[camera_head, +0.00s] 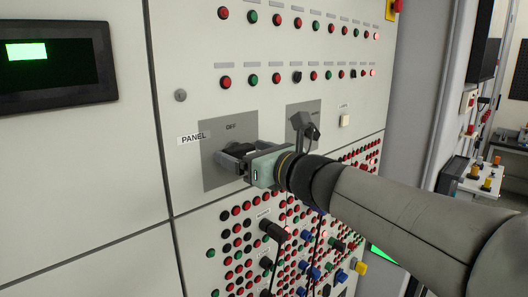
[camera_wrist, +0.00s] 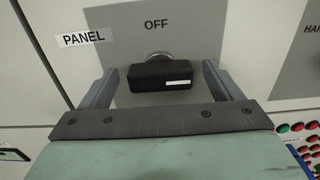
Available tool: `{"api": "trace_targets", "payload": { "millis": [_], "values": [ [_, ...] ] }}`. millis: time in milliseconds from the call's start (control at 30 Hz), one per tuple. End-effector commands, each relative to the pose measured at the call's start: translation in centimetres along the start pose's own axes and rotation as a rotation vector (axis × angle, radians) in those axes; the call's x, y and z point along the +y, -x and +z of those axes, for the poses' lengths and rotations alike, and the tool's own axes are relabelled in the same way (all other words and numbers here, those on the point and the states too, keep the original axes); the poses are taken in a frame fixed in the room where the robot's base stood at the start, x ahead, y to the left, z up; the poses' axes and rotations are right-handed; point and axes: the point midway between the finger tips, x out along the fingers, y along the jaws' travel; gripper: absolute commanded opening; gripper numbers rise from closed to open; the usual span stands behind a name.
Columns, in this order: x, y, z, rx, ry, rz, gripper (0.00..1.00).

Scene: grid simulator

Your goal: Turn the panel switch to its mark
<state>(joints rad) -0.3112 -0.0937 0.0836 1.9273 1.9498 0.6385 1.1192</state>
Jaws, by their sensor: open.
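The panel switch is a black knob (camera_wrist: 160,74) on a grey plate (camera_wrist: 195,25) labelled PANEL and OFF. In the wrist view its handle lies nearly level, with a white line at its right end. The OFF mark (camera_wrist: 156,24) is above it. My gripper (camera_wrist: 157,85) is open, with one finger on each side of the knob and a gap at both sides. In the head view my gripper (camera_head: 233,155) is at the plate and hides part of the knob (camera_head: 240,149).
A second switch (camera_head: 303,128) on its own grey plate stands just right of my gripper. Rows of red and green buttons (camera_head: 295,75) lie above. Dense buttons and dark, blue handles (camera_head: 275,232) stick out below. A display (camera_head: 55,68) is at the upper left.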

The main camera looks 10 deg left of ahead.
Motion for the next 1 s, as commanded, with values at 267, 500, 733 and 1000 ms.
{"api": "trace_targets", "payload": {
  "millis": [267,500,733,1000],
  "values": [
    [0.03,-0.63,0.02,-0.001,-0.001,0.000,0.85],
    [0.02,-0.60,0.01,0.000,0.000,0.000,0.47],
    [0.02,-0.58,-0.05,0.000,0.005,0.000,0.41],
    [0.05,-0.56,-0.41,-0.001,0.091,-0.001,0.41]
  ]
}}
